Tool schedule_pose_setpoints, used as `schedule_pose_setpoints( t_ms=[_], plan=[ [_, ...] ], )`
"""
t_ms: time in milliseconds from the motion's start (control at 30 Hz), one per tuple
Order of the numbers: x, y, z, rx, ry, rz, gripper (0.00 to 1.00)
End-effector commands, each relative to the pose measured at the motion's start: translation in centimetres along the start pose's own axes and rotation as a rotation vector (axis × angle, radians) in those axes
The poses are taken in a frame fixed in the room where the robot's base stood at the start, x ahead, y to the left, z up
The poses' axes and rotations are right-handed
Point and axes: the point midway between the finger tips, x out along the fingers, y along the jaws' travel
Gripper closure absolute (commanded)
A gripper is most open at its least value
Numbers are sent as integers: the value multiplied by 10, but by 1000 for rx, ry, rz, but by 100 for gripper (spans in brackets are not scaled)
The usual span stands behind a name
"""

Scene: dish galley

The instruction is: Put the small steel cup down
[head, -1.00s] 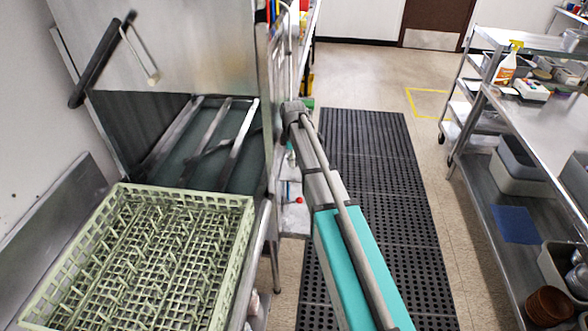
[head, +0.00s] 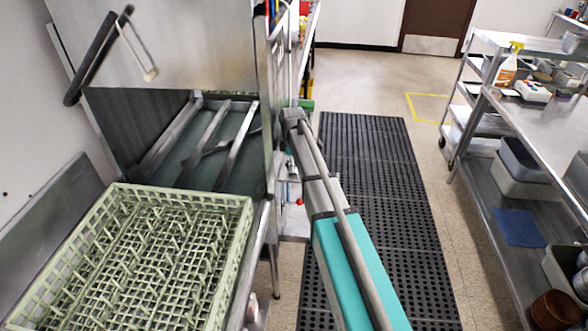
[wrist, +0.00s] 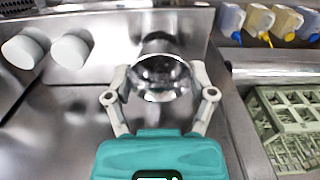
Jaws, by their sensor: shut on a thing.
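The small steel cup (wrist: 160,76) is in the wrist view, shiny and rounded, between the fingers of my gripper (wrist: 160,90). The gripper is shut on it, with one pale finger on each side. A steel surface lies behind and below the cup; I cannot tell whether the cup touches it. In the head view my arm reaches forward over the floor mat, and neither the cup nor the gripper fingers can be made out there.
A pale green dish rack (head: 130,255) stands at the left, before the open dishwasher (head: 215,140). In the wrist view, two white rounded objects (wrist: 48,50) are at the left and several jugs (wrist: 262,20) at upper right. A steel shelf unit (head: 540,125) is at the right.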

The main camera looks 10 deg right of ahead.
Motion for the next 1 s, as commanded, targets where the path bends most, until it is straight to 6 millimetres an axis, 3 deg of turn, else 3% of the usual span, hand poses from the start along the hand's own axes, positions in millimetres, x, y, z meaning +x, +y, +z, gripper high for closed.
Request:
schedule_pose_setpoints(
  t_ms=[600, 633, 733, 800, 1000],
  plan=[
    [10, 0, 0, -1, 0, 0, 67],
    [10, 0, 0, -1, 0, 0, 27],
    [9, 0, 0, -1, 0, 0, 8],
    [9, 0, 0, -1, 0, 0, 0],
    [9, 0, 0, -1, 0, 0, 0]
  ],
)
